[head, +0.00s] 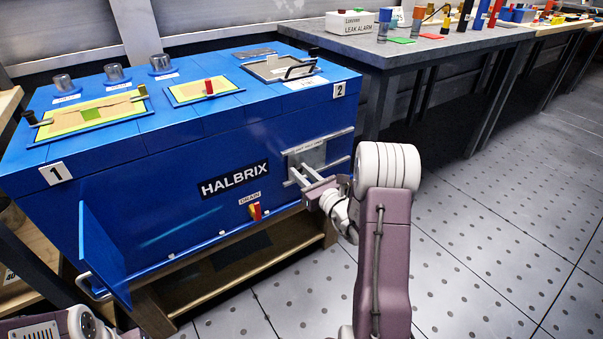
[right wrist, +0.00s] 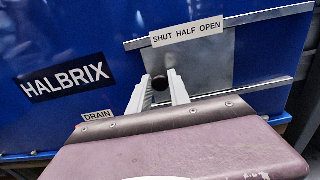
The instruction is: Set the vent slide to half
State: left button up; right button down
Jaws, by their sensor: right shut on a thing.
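The vent slide (head: 317,157) is a grey metal plate between two rails on the right part of the blue HALBRIX cabinet's front. It also shows in the right wrist view (right wrist: 210,70), under a label (right wrist: 187,32) reading SHUT HALF OPEN. My right gripper (right wrist: 162,86) is shut on the slide's dark knob (right wrist: 160,83), with one finger on each side. The knob is below the SHUT end of the label. In the head view the right gripper (head: 299,178) reaches the plate from the front. My left gripper is not in view; part of my left arm shows at the bottom left.
The blue cabinet (head: 120,210) carries knobs and slide panels on top. A red-yellow DRAIN handle (head: 255,211) is left of the vent. A blue flap (head: 102,250) stands out at the front left. A grey table (head: 440,45) stands behind right. The floor at right is clear.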

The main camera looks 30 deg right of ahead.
jog(key=d, duration=0.5)
jog(key=shift+w, duration=0.2)
jog(key=c, duration=1.2)
grip_release()
jog(key=shift+c, duration=0.2)
jog(key=p, duration=0.4)
send_near(308, 160)
jog(key=s, duration=0.3)
jog(key=shift+d+f, duration=0.1)
jog(key=shift+d, duration=0.05)
